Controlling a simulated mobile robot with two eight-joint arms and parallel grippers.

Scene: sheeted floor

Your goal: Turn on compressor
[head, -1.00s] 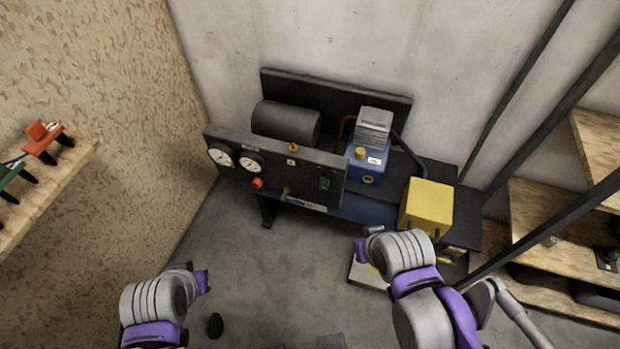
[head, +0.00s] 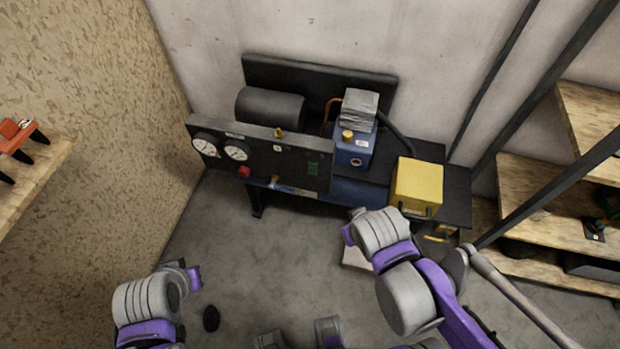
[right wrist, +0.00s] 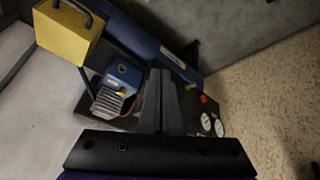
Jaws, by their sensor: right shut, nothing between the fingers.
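A black tank (head: 270,108) and a blue pump (head: 353,149) stand behind the panel. My right gripper (right wrist: 160,78) is shut and empty in the right wrist view, its fingers pointing toward the compressor; they are hidden in the head view. My left gripper (head: 195,278) is low at the left, apart from the compressor; its fingers cannot be made out.
A yellow box (head: 417,187) sits at the compressor's right end, close to my right arm. Wooden shelves (head: 540,212) and dark slanted posts stand at right. A wooden shelf (head: 35,175) juts out at left. Grey floor (head: 225,235) before the panel is clear.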

